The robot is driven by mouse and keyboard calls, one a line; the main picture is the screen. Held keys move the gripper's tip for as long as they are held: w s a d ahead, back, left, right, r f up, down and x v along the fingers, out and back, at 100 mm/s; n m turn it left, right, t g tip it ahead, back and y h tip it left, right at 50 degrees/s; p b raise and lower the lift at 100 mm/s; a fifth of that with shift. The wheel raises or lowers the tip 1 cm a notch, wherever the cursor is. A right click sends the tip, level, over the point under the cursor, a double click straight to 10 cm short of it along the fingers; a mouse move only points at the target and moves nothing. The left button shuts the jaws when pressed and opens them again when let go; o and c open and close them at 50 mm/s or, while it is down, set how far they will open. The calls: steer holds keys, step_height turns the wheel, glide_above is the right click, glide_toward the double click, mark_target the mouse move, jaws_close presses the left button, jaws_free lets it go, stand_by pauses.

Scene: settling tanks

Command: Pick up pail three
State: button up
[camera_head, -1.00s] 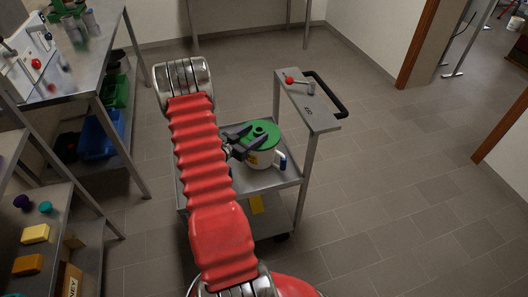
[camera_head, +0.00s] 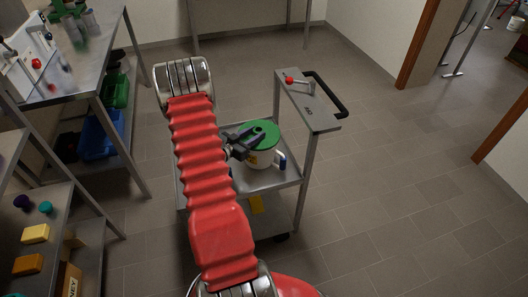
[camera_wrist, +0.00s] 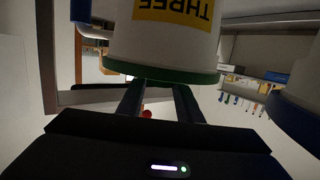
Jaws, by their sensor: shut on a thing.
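Pail three (camera_head: 263,158) is a white pail with a green lid, a blue handle grip and a yellow label. In the head view it is upright at the cart's upper tray. The wrist view shows it upside down, with "THREE" on its label (camera_wrist: 173,10). My gripper (camera_head: 258,133) is over the lid from the left, its dark fingers shut on the lid's knob. In the wrist view my fingers (camera_wrist: 160,97) reach the green lid; the knob between them is hidden. I cannot tell whether the pail touches the tray.
The steel cart (camera_head: 290,178) has a raised panel (camera_head: 305,100) with a red-knobbed lever and black handle at its far right. A white and blue vessel (camera_wrist: 304,78) is near the pail at the wrist view's right.

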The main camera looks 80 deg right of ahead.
jaws_close()
steer(key=shift+r, duration=0.15)
